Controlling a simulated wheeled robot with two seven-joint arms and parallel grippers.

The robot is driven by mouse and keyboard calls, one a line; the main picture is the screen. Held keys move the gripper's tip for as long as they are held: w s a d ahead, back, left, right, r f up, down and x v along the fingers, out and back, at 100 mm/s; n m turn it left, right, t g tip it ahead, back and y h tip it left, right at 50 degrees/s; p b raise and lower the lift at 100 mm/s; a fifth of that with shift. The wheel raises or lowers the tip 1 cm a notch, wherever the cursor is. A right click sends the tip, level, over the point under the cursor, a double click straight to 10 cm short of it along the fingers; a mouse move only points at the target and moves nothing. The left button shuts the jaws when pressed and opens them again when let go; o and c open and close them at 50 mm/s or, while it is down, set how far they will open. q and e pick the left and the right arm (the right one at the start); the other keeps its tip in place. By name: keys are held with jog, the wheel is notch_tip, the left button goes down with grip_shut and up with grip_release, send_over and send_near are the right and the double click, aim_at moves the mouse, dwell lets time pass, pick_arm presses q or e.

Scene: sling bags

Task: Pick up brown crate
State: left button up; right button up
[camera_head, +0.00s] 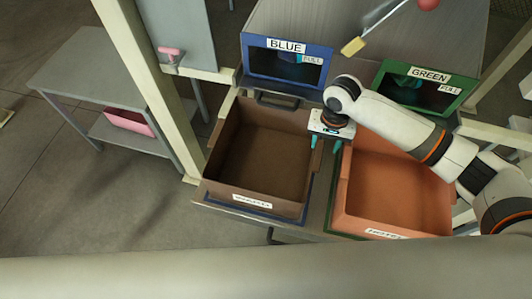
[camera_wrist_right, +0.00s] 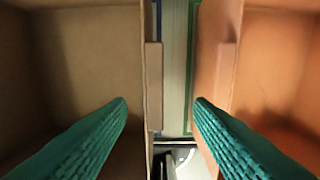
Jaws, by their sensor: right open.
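The brown crate (camera_head: 256,160) is open-topped and looks empty. It sits on the bench at the centre of the head view, with a white label on its front. My right gripper (camera_head: 325,144) is open and empty above the crate's right side. In the right wrist view, my gripper (camera_wrist_right: 160,108) has its left teal finger over the brown crate (camera_wrist_right: 88,55) and its right finger over the orange crate's near wall. The brown crate's right wall lies between the fingers. Whether the fingers touch either crate cannot be told. My left gripper is not in view.
An orange crate (camera_head: 392,190) stands close to the right, leaving a narrow gap. Behind are a blue-framed bin marked BLUE (camera_head: 287,79) and a green-framed bin marked GREEN (camera_head: 384,85). A cream post (camera_head: 160,90) rises at the left.

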aim_at(318, 155)
notch_tip(318, 155, down, 4)
jog(key=shift+r, duration=0.1)
jog(key=shift+w+a+f, duration=0.1)
jog(key=shift+a+f, duration=0.05)
jog(key=shift+f, duration=0.45)
jog(key=shift+a+f, duration=0.1)
jog(key=shift+f, duration=0.5)
notch_tip(318, 155, down, 2)
jog(key=shift+w+f, duration=0.1)
jog(key=shift+f, duration=0.4)
pick_arm(q)
jog(key=shift+s+r, duration=0.2)
jog(key=shift+s, duration=0.65)
pick_arm(e)
grip_shut()
